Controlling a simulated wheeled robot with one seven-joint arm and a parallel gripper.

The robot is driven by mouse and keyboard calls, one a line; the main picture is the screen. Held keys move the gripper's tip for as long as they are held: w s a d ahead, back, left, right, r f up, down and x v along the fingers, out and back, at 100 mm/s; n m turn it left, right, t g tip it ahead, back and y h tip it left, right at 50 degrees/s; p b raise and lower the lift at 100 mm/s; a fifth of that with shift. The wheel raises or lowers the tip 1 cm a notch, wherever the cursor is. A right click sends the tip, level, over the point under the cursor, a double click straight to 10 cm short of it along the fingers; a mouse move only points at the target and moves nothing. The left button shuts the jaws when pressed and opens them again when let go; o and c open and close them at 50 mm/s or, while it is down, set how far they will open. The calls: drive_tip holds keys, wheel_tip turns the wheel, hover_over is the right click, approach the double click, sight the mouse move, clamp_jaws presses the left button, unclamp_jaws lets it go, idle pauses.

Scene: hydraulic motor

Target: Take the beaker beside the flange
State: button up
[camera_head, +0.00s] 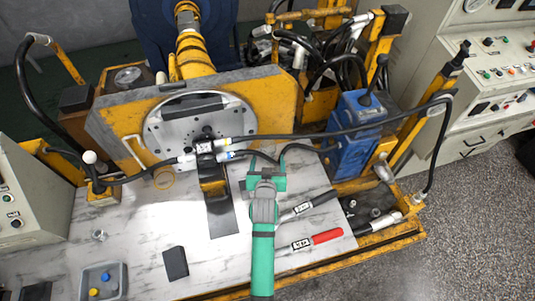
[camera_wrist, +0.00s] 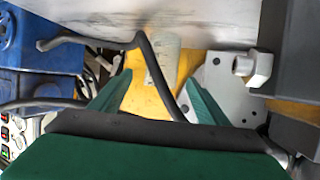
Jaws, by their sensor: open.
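My gripper (camera_head: 265,168) is green and open, low over the right part of the marbled worktop, to the right of the round grey flange (camera_head: 157,132). A pale, translucent cylinder (camera_wrist: 163,50), which looks like the beaker, stands past the fingertips against a yellow plate. The flange's drilled face (camera_wrist: 222,78) shows to its right there. I cannot make out this cylinder in the head view; my gripper or the hoses may hide it.
Black hoses (camera_head: 310,137) cross above my gripper; one (camera_wrist: 152,65) runs close to the cylinder and fingers. A blue unit (camera_head: 352,135) stands right. A black-topped bracket (camera_head: 222,218) stands below the flange.

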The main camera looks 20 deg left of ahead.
sight(268, 155)
drive_tip(key=shift+x, duration=2.65)
drive_tip(key=shift+s+a+f, duration=0.1)
drive_tip(key=shift+f, duration=0.05)
drive_tip(key=c, duration=1.1)
